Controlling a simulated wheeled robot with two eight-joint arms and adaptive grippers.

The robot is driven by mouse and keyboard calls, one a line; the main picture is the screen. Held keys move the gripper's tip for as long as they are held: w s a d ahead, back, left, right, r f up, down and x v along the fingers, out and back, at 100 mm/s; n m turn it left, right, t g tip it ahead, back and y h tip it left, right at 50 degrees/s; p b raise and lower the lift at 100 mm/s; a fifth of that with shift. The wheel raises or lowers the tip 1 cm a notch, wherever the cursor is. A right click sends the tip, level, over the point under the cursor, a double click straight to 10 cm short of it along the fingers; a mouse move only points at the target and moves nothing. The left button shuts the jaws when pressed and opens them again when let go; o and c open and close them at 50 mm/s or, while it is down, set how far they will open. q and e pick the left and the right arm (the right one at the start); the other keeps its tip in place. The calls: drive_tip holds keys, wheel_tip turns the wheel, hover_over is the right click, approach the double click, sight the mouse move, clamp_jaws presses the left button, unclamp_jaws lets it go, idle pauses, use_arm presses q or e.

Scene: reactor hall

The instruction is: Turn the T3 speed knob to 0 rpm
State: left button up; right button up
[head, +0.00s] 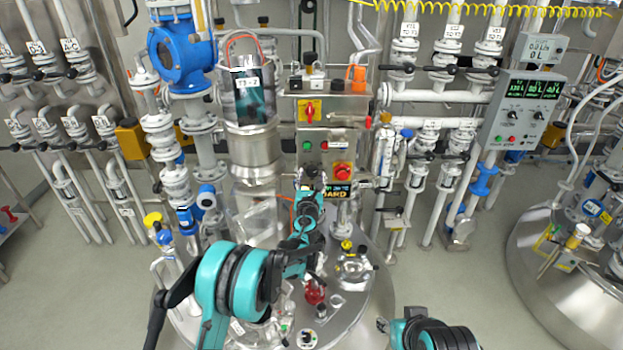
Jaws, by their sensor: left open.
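The steel T3 control box (326,130) stands in the middle, beside the motor column labelled T3 (249,97). It carries a red and yellow switch (309,111), a green button (307,146) and a red and yellow emergency stop (342,171). A small dark display (338,191) with lit digits is below the stop. A dark knob-like part (310,170) is at the lower left of the box; I cannot read its marking or pointer. My left gripper (308,188) is open, just below and in front of this part. Whether they touch is unclear.
The steel vessel lid (352,308) lies below, with glass fittings, a red piece (316,290) and small valves. White valved pipes flank the box. A grey panel with displays (525,108) is on the right, near another vessel (540,268). Open floor lies at lower left.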

use_arm(q)
drive_tip(key=c, duration=1.2)
drive_tip(key=shift+o, duration=0.2)
